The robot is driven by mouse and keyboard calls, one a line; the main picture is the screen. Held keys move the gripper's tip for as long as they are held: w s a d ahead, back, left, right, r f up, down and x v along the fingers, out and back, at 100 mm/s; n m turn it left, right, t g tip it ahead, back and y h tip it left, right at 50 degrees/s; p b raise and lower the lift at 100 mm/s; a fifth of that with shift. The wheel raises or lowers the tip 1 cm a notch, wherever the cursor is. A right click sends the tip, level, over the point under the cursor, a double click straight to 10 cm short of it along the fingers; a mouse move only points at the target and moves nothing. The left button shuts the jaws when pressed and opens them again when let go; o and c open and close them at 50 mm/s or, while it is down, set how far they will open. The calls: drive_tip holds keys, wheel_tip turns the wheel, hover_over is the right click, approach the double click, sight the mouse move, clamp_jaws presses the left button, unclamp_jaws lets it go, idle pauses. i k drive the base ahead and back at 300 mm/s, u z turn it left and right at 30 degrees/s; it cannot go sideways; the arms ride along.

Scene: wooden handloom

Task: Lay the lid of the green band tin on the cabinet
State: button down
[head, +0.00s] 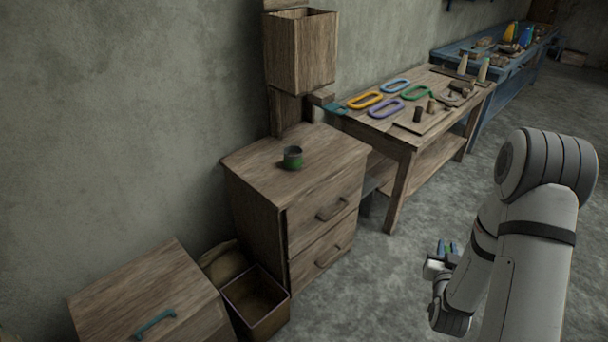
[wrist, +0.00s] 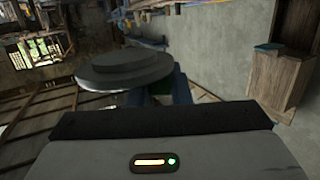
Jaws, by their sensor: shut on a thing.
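The green band tin (head: 293,160) stands upright on the wooden cabinet (head: 325,160), a little left of the middle of its top. It is a small dark tin with a green band low on its side. My gripper (head: 447,248) is low at the right, out in front of the cabinet and well apart from it. In the wrist view my gripper (wrist: 165,92) is shut on a dark round lid (wrist: 122,68) with a raised middle. The lid is too small or hidden to make out in the head view.
An open bin (head: 255,300) stands on the floor left of the cabinet, beside a low wooden chest (head: 150,290) with a blue handle. A workbench (head: 400,130) with coloured rings stands behind at the right. The cabinet top around the tin is bare.

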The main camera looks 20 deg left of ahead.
sight(280, 186)
drive_tip(key=u, duration=0.6)
drive_tip(key=i, duration=1)
drive_tip(key=z, duration=0.05)
